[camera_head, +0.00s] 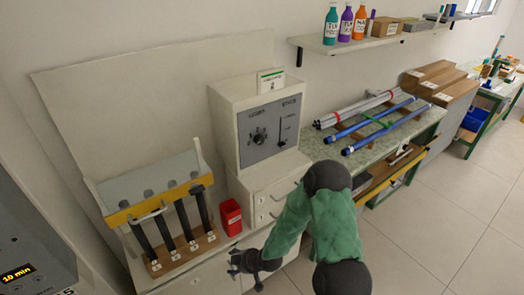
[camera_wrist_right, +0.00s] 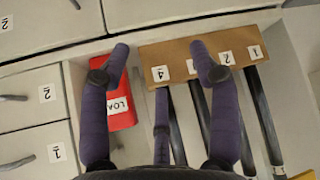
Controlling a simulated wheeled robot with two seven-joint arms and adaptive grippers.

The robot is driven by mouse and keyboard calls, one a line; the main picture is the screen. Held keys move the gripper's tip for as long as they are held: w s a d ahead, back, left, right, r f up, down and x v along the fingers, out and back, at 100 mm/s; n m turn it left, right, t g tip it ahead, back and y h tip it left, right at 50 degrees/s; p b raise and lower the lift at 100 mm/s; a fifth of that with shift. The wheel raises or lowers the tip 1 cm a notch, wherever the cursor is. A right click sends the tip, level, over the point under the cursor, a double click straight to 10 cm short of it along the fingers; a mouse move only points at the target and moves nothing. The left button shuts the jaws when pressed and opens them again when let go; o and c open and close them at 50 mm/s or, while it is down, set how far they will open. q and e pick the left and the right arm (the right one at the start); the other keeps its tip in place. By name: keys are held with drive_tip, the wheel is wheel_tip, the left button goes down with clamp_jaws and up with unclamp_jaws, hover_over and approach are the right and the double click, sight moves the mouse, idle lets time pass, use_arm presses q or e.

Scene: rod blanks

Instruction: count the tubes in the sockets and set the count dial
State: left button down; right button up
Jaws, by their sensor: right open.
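Several dark tubes (camera_head: 185,220) stand in a row in the sockets of a wooden block (camera_head: 185,253), under a yellow-edged rack (camera_head: 160,202) at the left of the head view. The tubes (camera_wrist_right: 264,115) and block (camera_wrist_right: 178,51) also show in the right wrist view, with labels 4, 2 and 1 readable; a finger covers part of the block. The count dial (camera_head: 258,137) is a dark knob on the grey panel of a white cabinet. My right gripper (camera_head: 244,262) is open and empty, in front of the drawers and right of the block, apart from both. My left gripper is out of view.
A red box (camera_head: 230,217) stands between the block and the drawer unit (camera_head: 268,188). Right of the cabinet, blue and grey pipes (camera_head: 375,125) lie on a speckled bench. A shelf with bottles (camera_head: 345,25) hangs above. The floor at right is clear.

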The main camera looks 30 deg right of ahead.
drive_tip(key=w+d+r+n+t+b, duration=0.1)
drive_tip(key=w+d+r+n+t, duration=0.1)
drive_tip(key=w+d+r+n, duration=0.2)
drive_tip(key=w+d+r+n+t+b, duration=0.2)
drive_tip(key=w+d+r+n, duration=0.2)
drive_tip(key=d+r, duration=0.1)
drive_tip(key=w+d+r+n+t+h+b, duration=0.1)
drive_tip(key=w+d+r+n+t+b, duration=0.1)
drive_tip(key=w+d+r+n, duration=0.2)
drive_tip(key=shift+w+d+r+t, duration=0.15)
drive_tip(key=shift+w+d+r, duration=0.1)
drive_tip(key=shift+d, duration=0.45)
drive_tip(key=shift+w+d+r+t, duration=0.15)
drive_tip(key=shift+w+d, duration=0.1)
drive_tip(key=shift+d, duration=0.4)
drive_tip(key=n+t+b, duration=0.4)
drive_tip(key=n, duration=1.2)
approach(261, 141)
drive_tip(key=w, duration=0.2)
drive_tip(key=w+b, duration=0.1)
drive_tip(key=w, duration=0.5)
drive_tip(key=shift+w+a+b, duration=0.1)
drive_tip(key=shift+a+b, duration=0.3)
drive_tip(key=c, duration=1.2)
